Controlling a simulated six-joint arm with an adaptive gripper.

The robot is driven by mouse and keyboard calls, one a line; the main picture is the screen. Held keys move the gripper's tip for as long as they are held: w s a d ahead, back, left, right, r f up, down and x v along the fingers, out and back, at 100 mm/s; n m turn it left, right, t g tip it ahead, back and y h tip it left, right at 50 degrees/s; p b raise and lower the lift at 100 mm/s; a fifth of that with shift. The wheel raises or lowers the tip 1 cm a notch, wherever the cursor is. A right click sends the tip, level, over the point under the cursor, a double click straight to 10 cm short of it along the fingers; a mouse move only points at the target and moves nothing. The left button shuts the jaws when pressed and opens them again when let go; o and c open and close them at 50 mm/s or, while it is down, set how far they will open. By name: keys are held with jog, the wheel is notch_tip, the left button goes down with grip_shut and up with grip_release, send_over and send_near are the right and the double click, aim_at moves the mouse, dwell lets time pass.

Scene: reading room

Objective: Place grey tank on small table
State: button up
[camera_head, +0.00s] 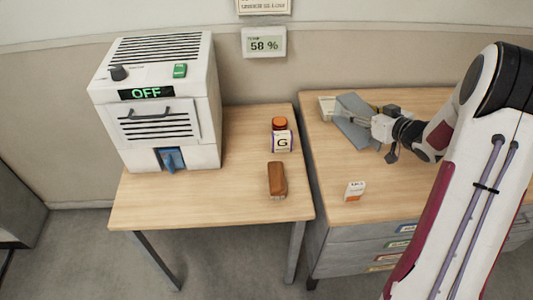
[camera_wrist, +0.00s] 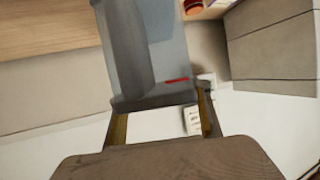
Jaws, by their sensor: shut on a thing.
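The grey tank (camera_head: 352,132) is a blue-grey, box-like vessel, tilted over the back of the drawer desk. My gripper (camera_head: 378,126) is shut on it from the right. In the wrist view the tank (camera_wrist: 150,50) looks translucent, with a red mark near its lower edge, and my gripper's fingers (camera_wrist: 162,118) lie on either side of its near end. I cannot tell whether the tank touches the desk. The small table (camera_head: 225,205) stands at the left, with bare wood along its front.
A white machine (camera_head: 160,100) showing OFF fills the small table's left back. A jar marked G (camera_head: 282,141) and a brown brush-like block (camera_head: 277,179) stand to its right. A small box (camera_head: 355,190) is on the drawer desk (camera_head: 330,220). A narrow gap separates the tables.

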jog(key=w+a+f+m+h, duration=0.1)
jog(key=w+a, duration=0.4)
jog(key=a, duration=0.6)
jog(key=w+a+f+m+h, duration=0.1)
jog(key=w+a+f+h, duration=0.1)
jog(key=w+a, duration=0.4)
jog(key=w+a+f+m+h, duration=0.1)
jog(key=w+a, duration=0.5)
jog(key=a, duration=1)
jog(key=shift+f+m+t, duration=0.15)
jog(key=shift+m+t, duration=0.25)
jog(key=shift+w, duration=0.1)
notch_tip(320, 180, down, 6)
jog(key=shift+f, duration=0.15)
jog(key=shift+f, duration=0.1)
dwell(0.4)
jog(key=shift+f, duration=1.8)
